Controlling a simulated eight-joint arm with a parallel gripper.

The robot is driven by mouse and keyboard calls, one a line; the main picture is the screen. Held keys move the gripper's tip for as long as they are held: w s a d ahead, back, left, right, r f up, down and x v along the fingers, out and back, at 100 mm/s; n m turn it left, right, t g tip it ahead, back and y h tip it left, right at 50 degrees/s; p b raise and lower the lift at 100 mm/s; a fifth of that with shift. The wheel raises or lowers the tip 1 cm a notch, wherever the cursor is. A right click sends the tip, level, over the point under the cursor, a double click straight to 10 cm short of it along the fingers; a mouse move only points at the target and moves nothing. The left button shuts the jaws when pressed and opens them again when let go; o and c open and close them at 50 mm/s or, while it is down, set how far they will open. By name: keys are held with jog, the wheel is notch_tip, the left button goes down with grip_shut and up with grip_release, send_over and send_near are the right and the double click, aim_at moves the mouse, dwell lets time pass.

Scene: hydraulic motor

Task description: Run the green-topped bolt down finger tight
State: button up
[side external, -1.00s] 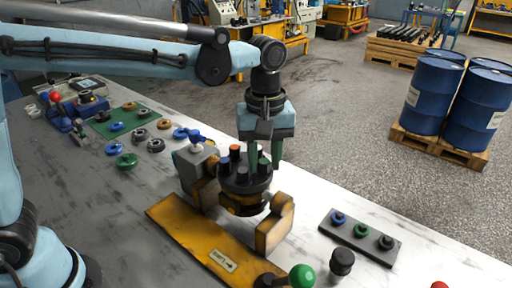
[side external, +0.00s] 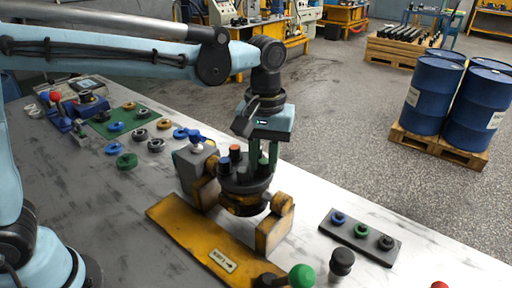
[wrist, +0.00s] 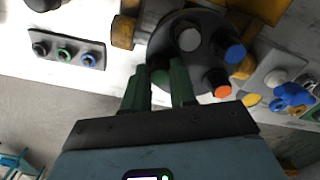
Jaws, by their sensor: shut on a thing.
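The dark round motor (side external: 245,184) sits in the yellow fixture (side external: 190,236). Bolts stand around its top: one blue-topped (side external: 224,161), one orange-topped (side external: 235,149) and one grey-topped (side external: 243,173). The wrist view also shows the blue (wrist: 235,53), orange (wrist: 222,91) and grey (wrist: 189,39) tops. The green-topped bolt (wrist: 160,77) is at the motor's edge, between my fingers in the wrist view. My gripper (side external: 263,163) points down at the motor's right side, shut on this bolt. Its fingers (wrist: 160,72) hide most of the bolt, so its seating depth cannot be seen.
A dark tray (side external: 360,238) with blue, green and dark rings lies to the right. A black knob (side external: 342,261) and a green ball knob (side external: 301,276) stand in front. A blue-handled valve (side external: 196,138) stands close left of the motor. Loose rings lie further left.

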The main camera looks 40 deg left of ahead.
aim_at(264, 161)
jog(key=m, duration=0.4)
jog(key=shift+m, duration=1.7)
jog(key=o, duration=0.6)
jog(key=shift+r, duration=0.15)
jog(key=shift+r, duration=2.1)
